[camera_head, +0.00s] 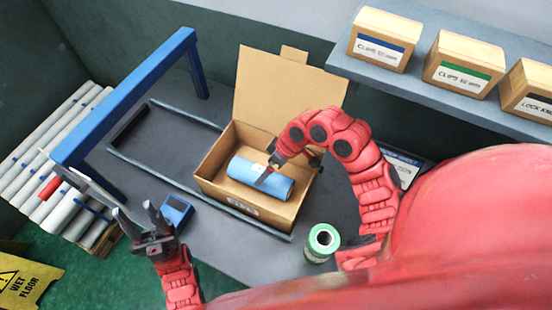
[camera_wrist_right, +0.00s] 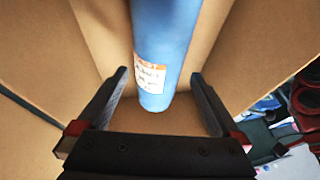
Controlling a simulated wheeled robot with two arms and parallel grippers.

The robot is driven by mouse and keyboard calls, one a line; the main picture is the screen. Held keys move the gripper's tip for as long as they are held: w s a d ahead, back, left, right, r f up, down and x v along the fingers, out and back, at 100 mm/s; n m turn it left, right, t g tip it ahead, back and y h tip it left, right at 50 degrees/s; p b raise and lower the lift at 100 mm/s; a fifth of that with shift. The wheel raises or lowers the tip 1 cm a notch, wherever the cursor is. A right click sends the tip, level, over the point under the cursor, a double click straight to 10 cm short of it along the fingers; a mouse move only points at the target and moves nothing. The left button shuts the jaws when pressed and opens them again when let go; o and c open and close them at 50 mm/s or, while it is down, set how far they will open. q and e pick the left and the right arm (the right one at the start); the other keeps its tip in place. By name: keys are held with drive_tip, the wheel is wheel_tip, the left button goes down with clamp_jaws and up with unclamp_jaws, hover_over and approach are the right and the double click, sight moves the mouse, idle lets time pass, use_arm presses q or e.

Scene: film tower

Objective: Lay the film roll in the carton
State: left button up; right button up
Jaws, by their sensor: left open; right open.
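The blue film roll (camera_head: 262,178) lies inside the open cardboard carton (camera_head: 222,196), on its floor, with a white and orange label. In the right wrist view the roll (camera_wrist_right: 165,45) runs down between the open fingers, with carton walls on both sides. My right gripper (camera_wrist_right: 160,95) is open, with its fingers apart from the roll's sides. In the head view the right arm reaches into the carton from the right and partly covers the roll. My left gripper (camera_head: 152,222) is open and empty, in front of the table's left side.
A blue frame (camera_head: 130,95) stands on the table's left. A blue device (camera_head: 176,212) lies near the front edge. Labelled boxes (camera_head: 384,40) sit on a shelf. White rolls (camera_head: 50,160) and a yellow wet-floor sign (camera_head: 25,285) are at left.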

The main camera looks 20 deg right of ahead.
drive_tip(key=v, duration=0.8)
